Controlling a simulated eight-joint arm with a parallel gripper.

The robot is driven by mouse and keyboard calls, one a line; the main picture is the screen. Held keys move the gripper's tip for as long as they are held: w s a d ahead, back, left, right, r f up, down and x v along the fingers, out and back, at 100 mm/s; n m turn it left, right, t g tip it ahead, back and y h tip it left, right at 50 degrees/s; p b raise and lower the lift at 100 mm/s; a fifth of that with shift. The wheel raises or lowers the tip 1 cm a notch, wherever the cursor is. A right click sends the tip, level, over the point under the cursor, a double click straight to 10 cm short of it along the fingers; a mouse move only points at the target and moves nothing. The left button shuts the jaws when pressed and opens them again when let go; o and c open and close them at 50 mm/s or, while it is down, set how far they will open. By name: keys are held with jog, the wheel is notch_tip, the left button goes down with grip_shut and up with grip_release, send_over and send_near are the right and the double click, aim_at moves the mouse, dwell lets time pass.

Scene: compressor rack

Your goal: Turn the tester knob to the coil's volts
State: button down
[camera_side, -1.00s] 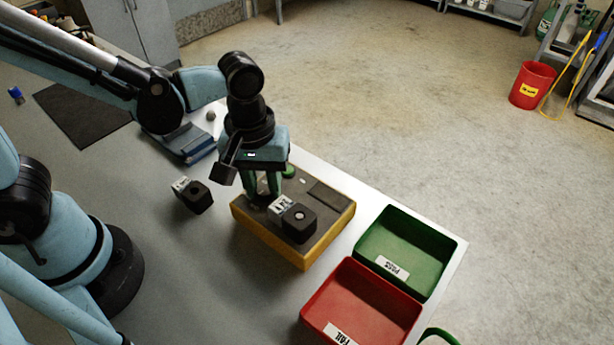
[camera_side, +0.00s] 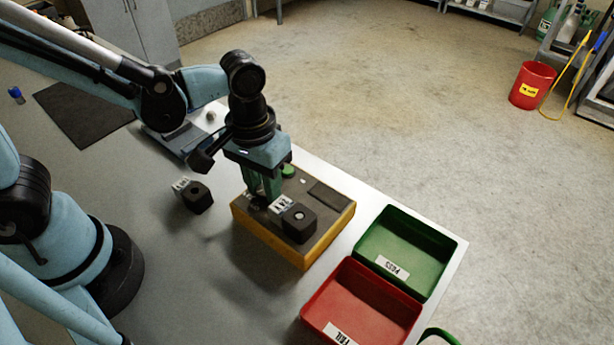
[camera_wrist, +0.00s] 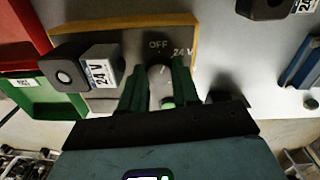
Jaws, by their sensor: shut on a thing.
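The tester (camera_side: 265,237) is a yellow-sided box with a dark top on the bench. My gripper (camera_side: 265,194) points down over it and is shut on the tester knob (camera_wrist: 160,76), which is mostly hidden between the green fingers. In the wrist view the panel reads "OFF" and "24 V" beside the knob; the pointer's exact setting is unclear. A black coil (camera_side: 299,222) sits on the tester, and its white label reads "24 V" in the wrist view (camera_wrist: 101,72). A green button (camera_side: 288,171) shows behind the fingers.
A second labelled black coil (camera_side: 197,197) stands on the bench left of the tester. A green PASS tray (camera_side: 448,262) and a red FAIL tray (camera_side: 312,312) lie to the right. A blue device (camera_side: 165,143) and a dark mat (camera_side: 80,113) lie farther back.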

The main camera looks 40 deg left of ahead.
jog(key=shift+m, duration=2.3)
jog(key=c, duration=0.8)
grip_release()
